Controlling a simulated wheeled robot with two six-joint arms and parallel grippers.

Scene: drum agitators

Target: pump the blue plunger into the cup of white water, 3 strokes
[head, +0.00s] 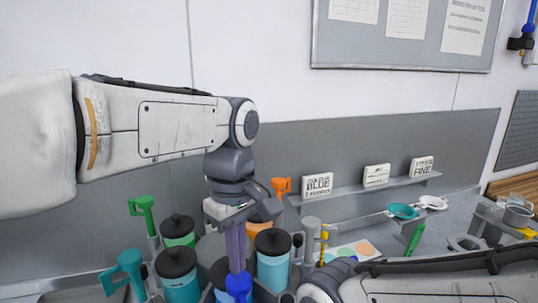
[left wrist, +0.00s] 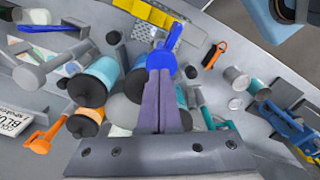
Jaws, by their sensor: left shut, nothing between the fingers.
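My left gripper (head: 237,268) points down over the bench with its two purple fingers together, empty. A bright blue part, which looks like the top of the blue plunger (head: 238,286), shows right at the fingertips, and it also shows in the left wrist view (left wrist: 162,62). The fingers are over or against it; I cannot tell whether they touch. The plunger's lower part is hidden. I cannot make out the cup of white water in either view. My right gripper is out of view; only my right arm shows at the bottom right of the head view.
Dark-lidded teal canisters (head: 272,258) stand close around the gripper, with a green handle (head: 143,207), a teal handle (head: 125,270) and an orange handle (head: 281,186). A shelf (head: 365,190) with label blocks runs behind. Bench tools and a teal bowl (head: 402,211) lie right.

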